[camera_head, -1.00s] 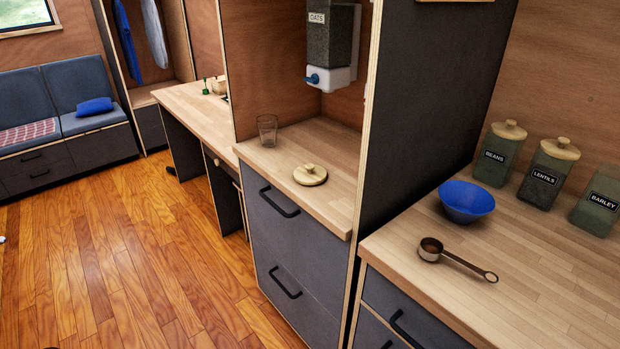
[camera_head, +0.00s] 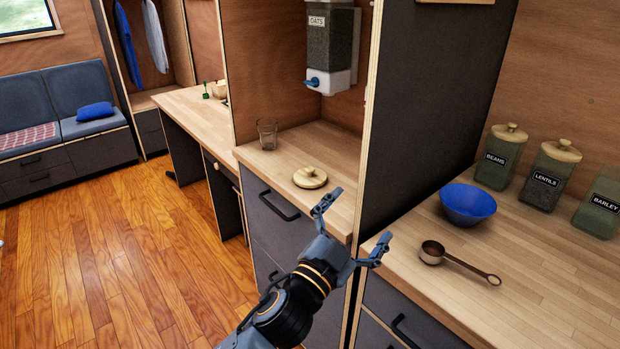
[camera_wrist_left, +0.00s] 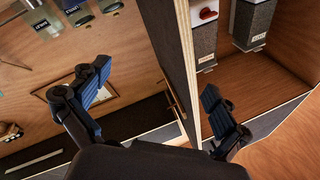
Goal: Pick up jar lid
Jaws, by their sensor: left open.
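The jar lid (camera_head: 310,177) is a round, pale wooden disc with a small knob. It lies on the wooden counter of the alcove in the head view, near the counter's front edge. My left gripper (camera_head: 354,228) is open and empty in front of the counter edge, to the right of and nearer than the lid, by the dark divider panel. In the left wrist view its two fingers (camera_wrist_left: 158,98) are spread apart with nothing between them. I cannot make out the lid in the wrist view. My right gripper is not in view.
The dark divider panel (camera_head: 425,100) separates the alcove from the right counter. That counter holds a blue bowl (camera_head: 467,204), a measuring scoop (camera_head: 433,252) and labelled jars (camera_head: 545,177).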

